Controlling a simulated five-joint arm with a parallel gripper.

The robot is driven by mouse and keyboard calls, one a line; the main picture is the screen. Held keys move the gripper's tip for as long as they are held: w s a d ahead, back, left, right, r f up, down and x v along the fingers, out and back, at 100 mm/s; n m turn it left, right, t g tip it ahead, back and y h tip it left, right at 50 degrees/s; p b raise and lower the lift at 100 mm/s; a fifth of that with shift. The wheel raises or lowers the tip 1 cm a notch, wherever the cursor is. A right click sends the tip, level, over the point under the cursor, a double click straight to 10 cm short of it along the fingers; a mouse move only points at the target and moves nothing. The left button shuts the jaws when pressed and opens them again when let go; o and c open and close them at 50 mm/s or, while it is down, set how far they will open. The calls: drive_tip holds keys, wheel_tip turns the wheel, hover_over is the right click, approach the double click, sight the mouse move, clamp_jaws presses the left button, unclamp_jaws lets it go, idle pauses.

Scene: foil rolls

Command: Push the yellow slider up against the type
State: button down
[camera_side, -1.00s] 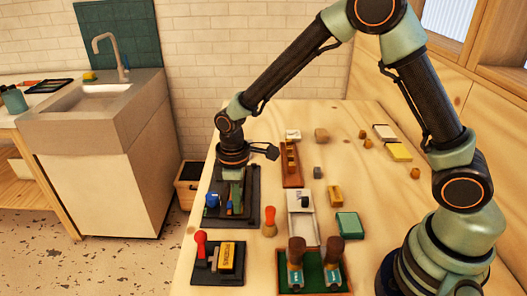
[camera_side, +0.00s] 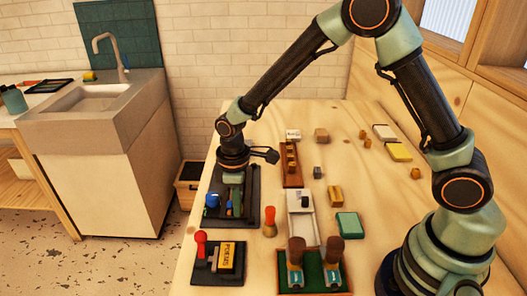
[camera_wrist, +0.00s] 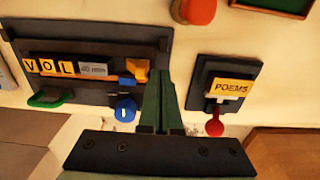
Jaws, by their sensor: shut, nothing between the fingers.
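The yellow slider (camera_wrist: 138,69) sits on the black type tray (camera_wrist: 85,40) in the wrist view, at the right end of the row. The letter tiles V, O and L (camera_wrist: 50,67) and a grey piece (camera_wrist: 93,70) stand to its left. A gap shows between the grey piece and the slider. My gripper (camera_wrist: 160,78) is shut and empty, with its green fingers just right of the slider; I cannot tell whether they touch it. In the side view my gripper (camera_side: 236,207) is down at the tray (camera_side: 252,185), and its fingers partly hide the row.
A blue knob (camera_wrist: 125,108) and a green handle (camera_wrist: 50,97) are on the tray's near side. A POEMS plate (camera_wrist: 231,89) with a red knob (camera_wrist: 215,127) is to the right. Wooden-handled stamps (camera_side: 297,248) stand on a green-lined tray near the front.

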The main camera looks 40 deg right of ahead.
drive_tip(key=shift+f, duration=1.1)
drive_tip(key=shift+r, duration=0.4)
idle(0.5)
drive_tip(key=shift+w+d, duration=1.85)
idle(0.9)
drive_tip(key=shift+s+a, duration=0.3)
wheel_tip(320, 180, up, 7)
idle(1.1)
drive_tip(key=shift+r, duration=0.1)
drive_tip(key=s+d+r+m+t, duration=0.2)
drive_tip(key=s+d+r+m, duration=0.2)
drive_tip(key=s+r, duration=0.3)
drive_tip(key=s+d+r+m+t, duration=0.3)
drive_tip(key=s+d+r+m, duration=0.2)
drive_tip(key=s+r, duration=0.2)
drive_tip(key=shift+s+d+r+t, duration=0.2)
drive_tip(key=shift+s+r+t, duration=0.15)
drive_tip(key=shift+r, duration=0.35)
